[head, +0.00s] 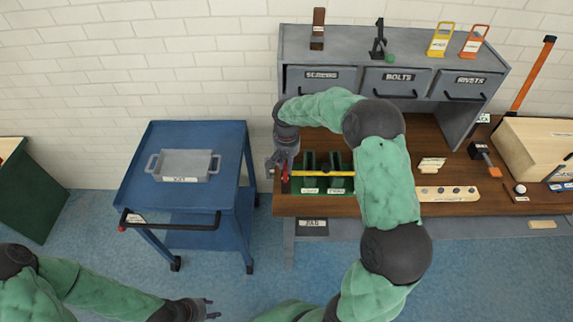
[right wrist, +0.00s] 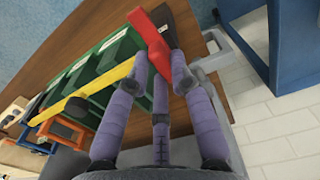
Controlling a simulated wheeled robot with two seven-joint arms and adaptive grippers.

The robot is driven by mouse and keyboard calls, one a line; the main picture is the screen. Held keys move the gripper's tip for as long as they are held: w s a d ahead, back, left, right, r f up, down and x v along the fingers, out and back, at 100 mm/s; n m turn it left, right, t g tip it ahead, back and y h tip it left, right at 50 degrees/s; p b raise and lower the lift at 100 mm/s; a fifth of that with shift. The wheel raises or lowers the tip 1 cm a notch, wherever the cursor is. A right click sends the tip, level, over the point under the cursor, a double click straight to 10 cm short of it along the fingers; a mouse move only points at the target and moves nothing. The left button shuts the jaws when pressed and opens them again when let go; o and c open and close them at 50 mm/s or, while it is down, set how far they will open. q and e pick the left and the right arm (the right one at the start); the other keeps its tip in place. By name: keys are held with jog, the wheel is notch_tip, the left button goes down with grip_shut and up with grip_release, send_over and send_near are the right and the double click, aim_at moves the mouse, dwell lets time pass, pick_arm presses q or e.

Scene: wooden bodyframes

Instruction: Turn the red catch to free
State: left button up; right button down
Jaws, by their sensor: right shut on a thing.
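The red catch (head: 285,173) is at the left end of a yellow bar (head: 322,173) that lies across a green tray (head: 310,188) on the wooden bench. My right gripper (head: 283,158) is at the catch. In the right wrist view my right gripper (right wrist: 160,62) is shut on the red catch (right wrist: 148,38), which stands between its fingertips. The yellow bar (right wrist: 90,92) runs from beside the catch across the green compartments. The catch's pivot is hidden by the fingers. My left gripper (head: 208,308) is open and empty, low over the floor, away from the bench.
A blue cart (head: 178,135) with a grey tray (head: 183,177) stands left of the bench. Grey drawers (head: 395,80) stand at the bench's back. A wooden box (head: 535,147) is at the right. Blue floor lies clear between left arm and bench.

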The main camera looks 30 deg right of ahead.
aim_at(286, 166)
dwell(0.4)
jog(key=c, duration=1.1)
grip_release()
notch_tip(286, 166, up, 12)
